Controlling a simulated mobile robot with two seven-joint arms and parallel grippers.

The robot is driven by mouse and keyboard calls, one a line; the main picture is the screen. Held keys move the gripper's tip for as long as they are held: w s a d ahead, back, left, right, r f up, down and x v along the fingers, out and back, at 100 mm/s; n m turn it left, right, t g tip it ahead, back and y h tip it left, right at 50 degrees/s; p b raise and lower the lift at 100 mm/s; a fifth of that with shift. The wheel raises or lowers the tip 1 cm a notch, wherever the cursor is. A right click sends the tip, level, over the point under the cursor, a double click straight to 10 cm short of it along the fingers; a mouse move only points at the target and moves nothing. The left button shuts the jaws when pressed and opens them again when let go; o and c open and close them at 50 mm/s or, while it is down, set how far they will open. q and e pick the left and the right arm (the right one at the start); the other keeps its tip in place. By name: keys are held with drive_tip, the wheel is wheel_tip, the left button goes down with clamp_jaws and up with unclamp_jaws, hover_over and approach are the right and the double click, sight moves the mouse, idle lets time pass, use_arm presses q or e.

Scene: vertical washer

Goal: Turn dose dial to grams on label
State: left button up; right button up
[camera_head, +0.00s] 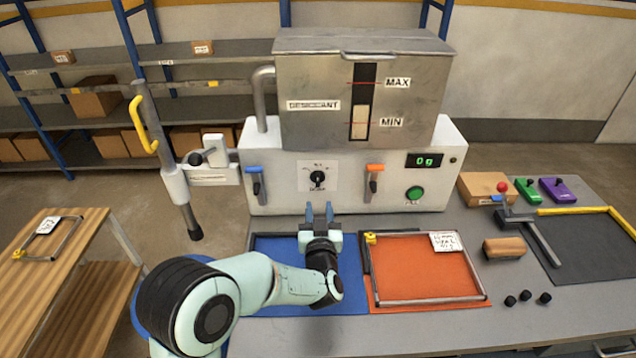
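The dose dial (317,178) is a small black knob on a white plate on the front of the white machine. The marks around it are too small to read. A white label (446,242) with black writing lies on the orange mat's frame; its text is not clearly legible. My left gripper (319,211) points up toward the dial from below and in front. Its two blue fingers are apart with nothing between them, and it appears apart from the dial. The display (424,160) reads 0 g in green. My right gripper is not in view.
A blue lever (256,183) and an orange lever (374,180) flank the dial. A green button (414,192) is at right. A blue mat (275,245) and an orange mat (410,265) lie in front. The desiccant hopper (310,125) sits above.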

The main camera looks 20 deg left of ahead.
sight(318, 181)
use_arm(q)
drive_tip(key=p+x, duration=0.1)
drive_tip(key=x, duration=0.9)
drive_tip(key=shift+p, duration=0.4)
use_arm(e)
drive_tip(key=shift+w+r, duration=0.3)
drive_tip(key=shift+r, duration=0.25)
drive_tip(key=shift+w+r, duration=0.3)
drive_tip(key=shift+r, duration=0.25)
use_arm(q)
clamp_jaws()
